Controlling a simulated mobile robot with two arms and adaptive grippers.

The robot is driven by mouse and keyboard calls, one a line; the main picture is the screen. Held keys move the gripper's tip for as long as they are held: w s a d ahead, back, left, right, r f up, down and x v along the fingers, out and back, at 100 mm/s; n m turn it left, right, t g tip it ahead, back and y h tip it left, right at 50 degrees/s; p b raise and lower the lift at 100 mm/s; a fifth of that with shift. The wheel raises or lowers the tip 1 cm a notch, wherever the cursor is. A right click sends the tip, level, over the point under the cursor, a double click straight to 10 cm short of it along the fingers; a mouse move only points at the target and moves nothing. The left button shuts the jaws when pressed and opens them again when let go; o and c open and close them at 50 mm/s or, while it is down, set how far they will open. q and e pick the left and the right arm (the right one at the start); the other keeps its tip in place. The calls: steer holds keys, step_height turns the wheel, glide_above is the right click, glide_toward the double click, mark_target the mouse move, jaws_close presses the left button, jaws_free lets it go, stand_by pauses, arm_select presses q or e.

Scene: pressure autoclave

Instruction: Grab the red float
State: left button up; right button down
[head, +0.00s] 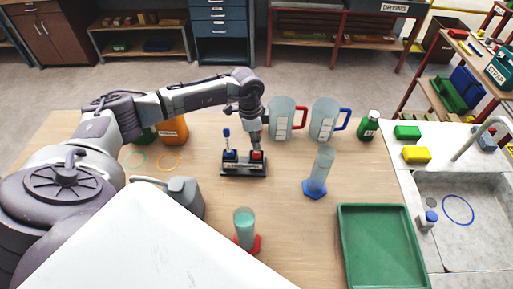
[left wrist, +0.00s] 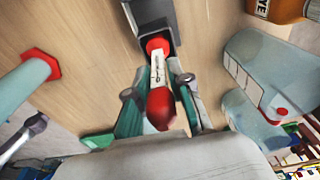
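The red float (head: 257,155) stands in the right-hand slot of a small dark holder (head: 244,172) on the wooden table. A blue float (head: 227,142) stands upright in the left-hand slot. My left gripper (head: 257,146) points down over the red float and hides most of it in the head view. In the left wrist view the red float (left wrist: 160,104), with red ends and a white label, lies between the two fingers (left wrist: 158,75), its far end at the holder (left wrist: 151,16). Whether the fingers press on it cannot be told. My right gripper is not in view.
Two jugs, red-handled (head: 280,120) and blue-handled (head: 323,122), stand close right of the gripper. A blue-based cylinder (head: 320,172) and a red-based cylinder (head: 245,230) stand nearer. A green tray (head: 380,245) is at the front right, beside a sink (head: 465,225).

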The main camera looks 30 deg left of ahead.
arm_select(q)
jaws_close()
